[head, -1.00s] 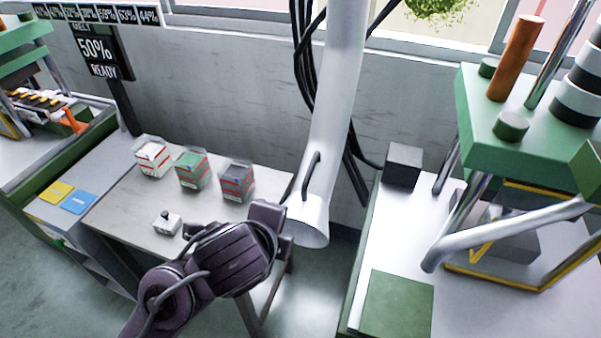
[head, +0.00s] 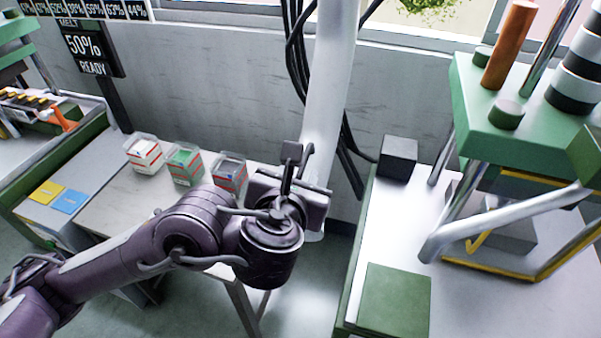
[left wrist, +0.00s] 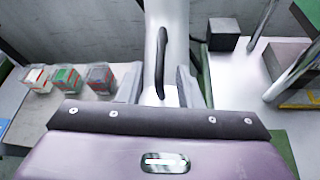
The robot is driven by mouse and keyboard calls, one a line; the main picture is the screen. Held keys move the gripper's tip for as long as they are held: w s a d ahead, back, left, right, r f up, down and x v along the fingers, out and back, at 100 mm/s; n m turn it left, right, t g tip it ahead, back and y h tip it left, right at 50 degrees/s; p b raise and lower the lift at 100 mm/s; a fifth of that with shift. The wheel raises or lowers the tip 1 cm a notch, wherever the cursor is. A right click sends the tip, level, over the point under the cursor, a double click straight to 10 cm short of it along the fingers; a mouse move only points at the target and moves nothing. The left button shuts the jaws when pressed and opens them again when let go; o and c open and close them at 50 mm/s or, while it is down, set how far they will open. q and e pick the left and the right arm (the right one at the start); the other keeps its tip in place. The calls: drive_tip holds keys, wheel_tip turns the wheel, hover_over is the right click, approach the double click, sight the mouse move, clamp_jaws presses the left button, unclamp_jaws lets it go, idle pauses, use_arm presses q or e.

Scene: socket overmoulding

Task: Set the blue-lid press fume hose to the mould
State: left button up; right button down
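The fume hose (head: 335,85) is a wide white pipe hanging down in the middle of the head view, its lower end mostly hidden behind my left gripper. Its dark handle (head: 308,158) also shows in the left wrist view (left wrist: 161,62). My left gripper (head: 292,172) is at the handle. In the left wrist view its two fingers (left wrist: 160,88) are apart, one each side of the handle; I see no contact. A green press (head: 500,100) stands at the right, with a grey block (head: 510,232) inside yellow-edged bars, perhaps the mould. No blue lid is evident on it. My right gripper is out of view.
Three clear bins (head: 186,167) stand on the side table (head: 120,210). A dark box (head: 398,157) and a green plate (head: 395,300) are on the right bench (head: 385,225). Black cables (head: 298,55) hang beside the hose. The press's silver bar (head: 500,222) juts out.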

use_arm(q)
drive_tip(key=shift+x, duration=1.2)
clamp_jaws()
